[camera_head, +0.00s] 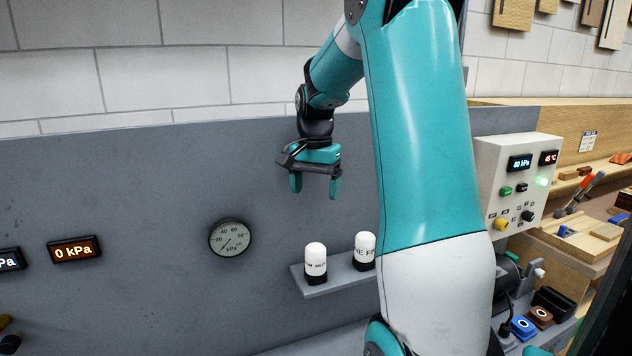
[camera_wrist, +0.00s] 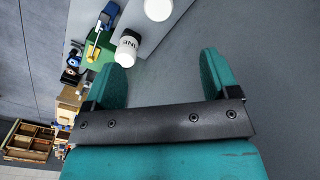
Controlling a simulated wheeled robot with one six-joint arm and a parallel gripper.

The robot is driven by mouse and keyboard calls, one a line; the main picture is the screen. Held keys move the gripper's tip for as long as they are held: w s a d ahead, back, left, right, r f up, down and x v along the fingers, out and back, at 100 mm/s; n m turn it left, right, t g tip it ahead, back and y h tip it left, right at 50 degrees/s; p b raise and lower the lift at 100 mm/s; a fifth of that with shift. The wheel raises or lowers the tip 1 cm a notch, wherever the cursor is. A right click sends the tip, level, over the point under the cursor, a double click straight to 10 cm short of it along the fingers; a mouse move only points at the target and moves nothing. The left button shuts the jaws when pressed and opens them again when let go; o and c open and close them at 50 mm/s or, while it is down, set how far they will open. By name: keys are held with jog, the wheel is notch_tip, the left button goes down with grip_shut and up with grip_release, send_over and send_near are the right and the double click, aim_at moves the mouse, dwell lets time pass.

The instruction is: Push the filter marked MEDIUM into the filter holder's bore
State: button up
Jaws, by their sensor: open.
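Two white round-topped filters with black bases stand upright on a grey ledge (camera_head: 330,277). The left filter (camera_head: 316,261), its lettering partly turned away, reads about "M ME", consistent with MEDIUM. The right filter (camera_head: 364,248) reads about "NE FI", so it looks like FINE; it also shows in the wrist view (camera_wrist: 127,48). A second white top, probably the MEDIUM filter (camera_wrist: 158,8), is cut by the wrist view's upper edge. My gripper (camera_head: 316,187) is open and empty, fingers down, above the filters and apart from them. I cannot make out the filter holder or its bore.
A round kPa gauge (camera_head: 231,238) and an orange "0 kPa" display (camera_head: 74,249) sit on the grey panel (camera_head: 160,200). A control box (camera_head: 514,180) stands at the right, with a pump-like device below. My arm hides the ledge's right part. Space around my gripper is clear.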

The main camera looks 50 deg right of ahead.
aim_at(316, 246)
notch_tip(316, 246, down, 17)
jog(key=p, duration=0.3)
jog(key=shift+d+f+p, duration=0.15)
jog(key=shift+p, duration=0.2)
jog(key=shift+c, duration=0.2)
jog(key=c, duration=1)
jog(key=shift+r+p, duration=1.55)
jog(key=shift+r, duration=0.4)
jog(key=shift+c, duration=0.3)
